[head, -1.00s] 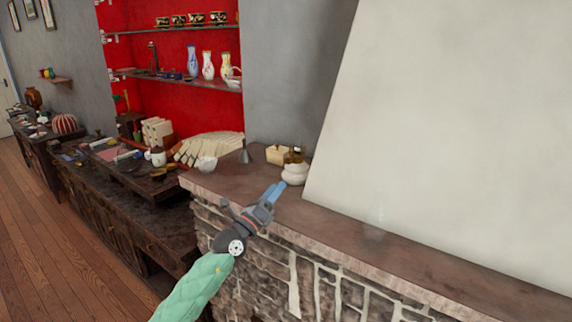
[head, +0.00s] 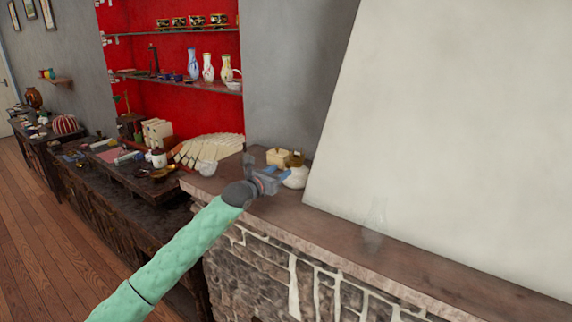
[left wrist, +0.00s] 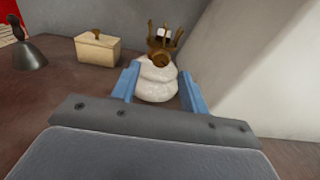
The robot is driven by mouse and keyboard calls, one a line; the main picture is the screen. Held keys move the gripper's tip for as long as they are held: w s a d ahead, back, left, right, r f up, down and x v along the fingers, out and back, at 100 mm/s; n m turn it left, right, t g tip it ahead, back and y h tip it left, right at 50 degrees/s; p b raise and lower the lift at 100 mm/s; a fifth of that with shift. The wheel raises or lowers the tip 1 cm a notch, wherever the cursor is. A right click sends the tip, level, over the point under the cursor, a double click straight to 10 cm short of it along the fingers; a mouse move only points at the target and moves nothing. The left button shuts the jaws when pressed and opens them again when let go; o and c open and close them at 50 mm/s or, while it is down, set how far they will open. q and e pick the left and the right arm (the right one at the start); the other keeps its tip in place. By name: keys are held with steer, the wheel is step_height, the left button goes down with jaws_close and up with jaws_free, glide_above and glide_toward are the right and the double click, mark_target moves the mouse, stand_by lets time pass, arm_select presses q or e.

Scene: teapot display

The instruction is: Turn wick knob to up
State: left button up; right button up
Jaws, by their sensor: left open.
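The oil lamp has a rounded white body (left wrist: 157,82) and a brass pronged burner (left wrist: 163,40) on top. A small round brass knob (left wrist: 161,61) sits on the burner's near side. In the head view the lamp's white body (head: 296,178) stands upright on the mantel, partly hidden by my left gripper (head: 279,174). In the left wrist view my left gripper (left wrist: 159,70) is open, its blue fingers on either side of the lamp with the knob between and slightly above the tips. I cannot tell whether anything touches. My right gripper is not in view.
A cream lidded box (left wrist: 97,50) and a grey cone-shaped object (left wrist: 28,48) stand left of the lamp. The slanted white chimney wall (head: 430,130) rises close on the right. A clear glass piece (head: 374,222) stands on the mantel (head: 455,268), which is otherwise bare toward the right.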

mark_target(287, 166)
arm_select(q)
steer(key=x, duration=0.1)
steer(key=p+x, duration=0.1)
steer(key=x, duration=0.1)
steer(key=shift+w+d+r+p, duration=0.1)
steer(key=shift+w+r+p, duration=0.05)
steer(key=shift+r+p, duration=0.15)
steer(key=shift+w+d+f, duration=0.25)
steer(key=shift+w+d, duration=0.05)
steer(key=shift+w, duration=0.1)
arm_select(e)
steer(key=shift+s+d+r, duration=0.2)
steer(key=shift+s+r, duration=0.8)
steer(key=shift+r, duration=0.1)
arm_select(q)
jaws_close()
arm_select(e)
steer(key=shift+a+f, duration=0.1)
